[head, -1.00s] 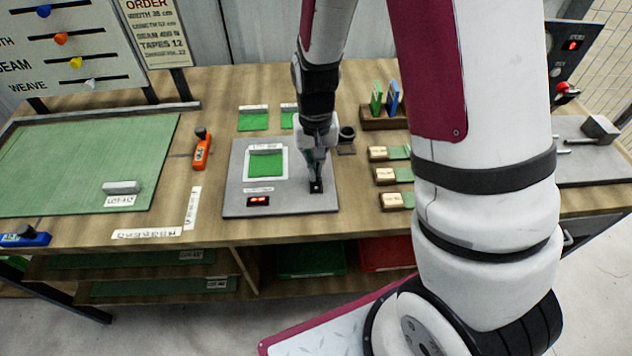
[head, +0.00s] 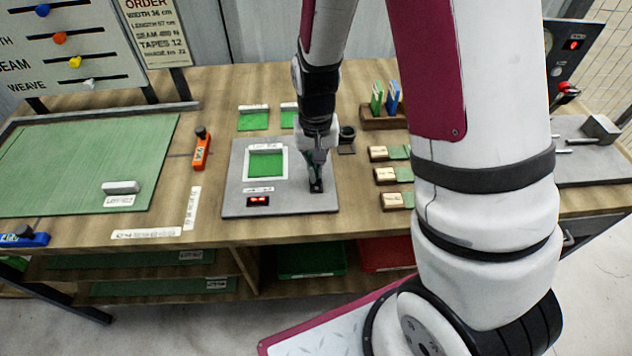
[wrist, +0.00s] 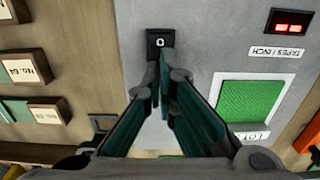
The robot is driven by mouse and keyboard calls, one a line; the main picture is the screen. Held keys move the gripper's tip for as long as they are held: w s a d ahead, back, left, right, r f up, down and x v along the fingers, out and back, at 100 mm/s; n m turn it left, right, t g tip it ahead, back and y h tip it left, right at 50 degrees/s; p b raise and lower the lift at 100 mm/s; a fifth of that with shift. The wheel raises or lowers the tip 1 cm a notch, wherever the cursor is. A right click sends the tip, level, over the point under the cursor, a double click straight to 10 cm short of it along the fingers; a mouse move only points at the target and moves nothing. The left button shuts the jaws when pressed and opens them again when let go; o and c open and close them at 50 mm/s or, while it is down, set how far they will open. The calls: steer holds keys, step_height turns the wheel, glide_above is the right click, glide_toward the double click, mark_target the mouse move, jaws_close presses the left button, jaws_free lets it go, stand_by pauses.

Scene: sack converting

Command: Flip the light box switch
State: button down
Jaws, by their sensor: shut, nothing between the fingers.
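The light box (head: 235,197) is a grey panel on the bench with a white-framed window showing a green woven swatch (head: 265,165). A red display (head: 258,201) glows at its lower left. The small black switch (head: 316,186) sits at the panel's right; in the wrist view the switch (wrist: 160,42) shows a white mark. My gripper (head: 316,178) points down at the switch, fingers together and empty. In the wrist view the fingertips (wrist: 162,58) overlap the switch's near edge; I cannot tell whether they touch it.
Wooden blocks with green swatches (head: 390,175) stand right of the panel, and a small black cylinder (head: 347,134) stands behind its right corner. An orange tool (head: 202,150) lies to the left, beside a large green mat (head: 80,165).

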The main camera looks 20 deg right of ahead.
steer(key=shift+f+b, duration=0.4)
steer(key=shift+f, duration=0.45)
stand_by(0.4)
steer(key=shift+r, duration=0.1)
steer(key=shift+r+p, duration=2.15)
steer(key=shift+r, duration=1.3)
steer(key=s+r+n+t, duration=0.1)
steer(key=s+r, duration=0.3)
steer(key=r, duration=0.3)
steer(key=s+r+n+t, duration=0.1)
steer(key=s+r, duration=0.3)
steer(key=r, duration=0.4)
steer(key=s+r+t, duration=0.2)
steer(key=s+r, duration=0.2)
steer(key=r, duration=0.3)
steer(key=s+r+n+t, duration=0.1)
steer(key=s+r, duration=0.3)
steer(key=s, duration=0.4)
steer(key=shift+s+n, duration=0.15)
steer(key=shift+n, duration=0.15)
